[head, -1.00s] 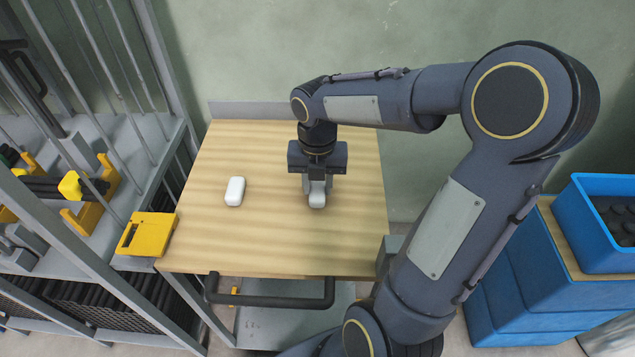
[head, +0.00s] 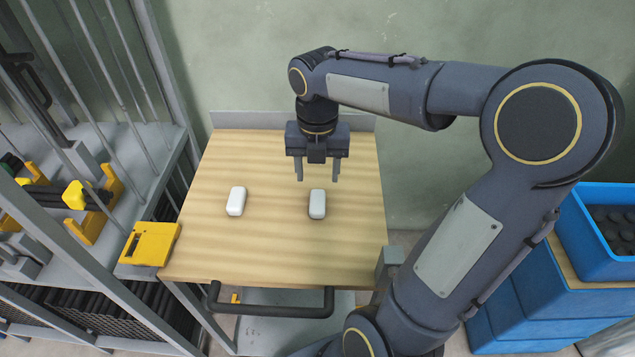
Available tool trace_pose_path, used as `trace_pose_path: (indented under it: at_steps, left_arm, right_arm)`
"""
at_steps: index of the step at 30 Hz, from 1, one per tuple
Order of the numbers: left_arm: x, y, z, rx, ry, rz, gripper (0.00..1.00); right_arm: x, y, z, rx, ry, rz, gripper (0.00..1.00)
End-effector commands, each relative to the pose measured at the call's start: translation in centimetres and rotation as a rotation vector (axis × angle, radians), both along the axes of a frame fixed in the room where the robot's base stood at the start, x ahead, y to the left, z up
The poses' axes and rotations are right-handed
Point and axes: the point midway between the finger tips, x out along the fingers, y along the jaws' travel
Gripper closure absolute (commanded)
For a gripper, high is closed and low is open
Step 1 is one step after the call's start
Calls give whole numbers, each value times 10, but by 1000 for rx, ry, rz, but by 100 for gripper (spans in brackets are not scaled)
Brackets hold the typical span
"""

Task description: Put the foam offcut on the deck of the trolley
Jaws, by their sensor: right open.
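Two white rounded blocks lie apart on the wooden trolley deck (head: 270,250): a left white block (head: 236,201) and a right white block (head: 317,204). They look alike, and I cannot tell from the picture which one is the foam offcut. My right gripper (head: 317,178) is open and empty, just behind and above the right white block, with its fingers pointing down and spread apart. It does not appear to touch the block. My left gripper is not in view.
A grey rack (head: 150,200) with bars, yellow holders and a yellow box (head: 150,244) stands at the left. A blue bin (head: 607,262) stands at the right. The trolley's dark handle (head: 270,310) is at its front. Most of the deck is clear.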

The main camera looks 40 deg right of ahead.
Motion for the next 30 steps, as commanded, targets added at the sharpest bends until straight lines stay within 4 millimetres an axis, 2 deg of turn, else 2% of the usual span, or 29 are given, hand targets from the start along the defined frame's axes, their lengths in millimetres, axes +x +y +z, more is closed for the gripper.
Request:
trace_pose_path:
  at_steps: [1, 6, 11, 14, 17, 23, 30]
  left_arm:
    - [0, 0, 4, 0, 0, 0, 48]
    - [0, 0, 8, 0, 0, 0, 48]
    - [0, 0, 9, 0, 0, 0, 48]
    - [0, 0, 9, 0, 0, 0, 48]
    - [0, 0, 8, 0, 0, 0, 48]
    - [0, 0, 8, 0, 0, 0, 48]
    - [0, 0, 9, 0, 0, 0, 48]
  right_arm:
    - [1, 0, 13, 0, -4, 0, 48]
    - [1, 0, 37, 0, -3, 0, 48]
    - [-2, 1, 46, 3, -6, -29, 48]
    - [-11, 7, 47, 20, -31, -158, 48]
    - [-28, 17, 46, 61, -69, -407, 48]
    - [-67, 44, 38, 224, -120, -1058, 48]
    - [-107, 76, 18, 501, -29, -1837, 48]
